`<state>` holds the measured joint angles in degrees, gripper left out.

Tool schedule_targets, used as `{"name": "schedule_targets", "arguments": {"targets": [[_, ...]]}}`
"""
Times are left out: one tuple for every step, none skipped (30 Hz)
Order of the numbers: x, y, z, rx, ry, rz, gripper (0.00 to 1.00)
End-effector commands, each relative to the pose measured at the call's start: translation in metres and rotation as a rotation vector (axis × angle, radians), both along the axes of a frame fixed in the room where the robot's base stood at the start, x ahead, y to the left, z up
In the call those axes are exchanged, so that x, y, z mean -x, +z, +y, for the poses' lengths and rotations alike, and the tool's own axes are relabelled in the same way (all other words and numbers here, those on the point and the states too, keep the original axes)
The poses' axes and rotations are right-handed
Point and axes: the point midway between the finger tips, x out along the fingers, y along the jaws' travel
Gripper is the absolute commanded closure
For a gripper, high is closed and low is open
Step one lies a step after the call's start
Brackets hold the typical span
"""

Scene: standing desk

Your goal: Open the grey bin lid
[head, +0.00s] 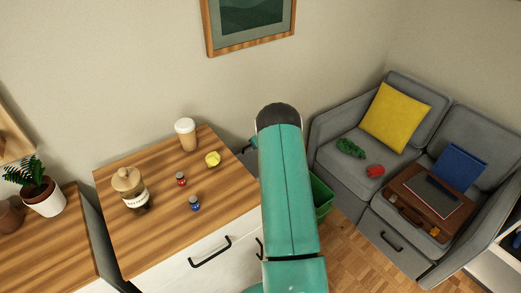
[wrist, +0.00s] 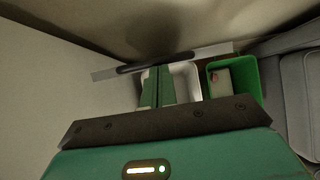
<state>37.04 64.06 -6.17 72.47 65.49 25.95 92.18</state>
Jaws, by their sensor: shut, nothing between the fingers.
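In the wrist view, my gripper (wrist: 158,74) is shut and empty, its two green fingers side by side. Just beyond the fingertips is a thin pale grey strip (wrist: 216,51) with a dark rounded bar along it, apparently the grey bin lid seen nearly edge-on. A pale grey bin (wrist: 188,77) shows partly behind the fingers; its light inside seems visible below the strip, so the lid looks raised. Its exact angle and any contact with my fingers cannot be told. In the head view, my arm hides most of this area.
A green bin (wrist: 250,75) stands to the right, also in the head view (head: 322,195), close to the grey sofa (head: 345,172). A wooden-topped cabinet (head: 150,230) holds a jar, a cup and small items on the left. The wall is close behind.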

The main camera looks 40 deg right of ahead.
Motion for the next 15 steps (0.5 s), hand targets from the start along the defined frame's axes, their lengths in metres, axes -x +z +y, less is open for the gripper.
{"name": "schedule_targets", "arguments": {"targets": [[-0.008,0.0,0.001,0.003,0.005,0.001,1.0],[-0.013,0.001,0.0,0.002,0.005,0.0,1.0],[-0.019,0.002,0.0,0.001,0.005,0.0,1.0],[-0.023,0.003,0.0,0.002,0.006,0.001,1.0],[-0.027,0.003,-0.001,0.002,0.006,0.001,1.0],[-0.034,0.004,-0.002,0.001,0.005,0.001,1.0],[-0.038,0.004,-0.002,0.0,0.006,0.001,1.0],[-0.043,0.005,-0.003,0.001,0.007,0.002,1.0],[-0.049,0.006,-0.004,0.001,0.005,0.0,1.0],[-0.053,0.006,-0.005,0.001,0.004,0.0,1.0],[-0.057,0.006,-0.005,0.001,0.004,0.001,1.0],[-0.062,0.007,-0.006,0.001,0.005,0.001,1.0],[-0.066,0.007,-0.006,0.001,0.004,0.0,1.0],[-0.069,0.007,-0.006,0.001,0.004,0.0,1.0],[-0.072,0.007,-0.007,0.001,0.004,0.001,1.0]]}}
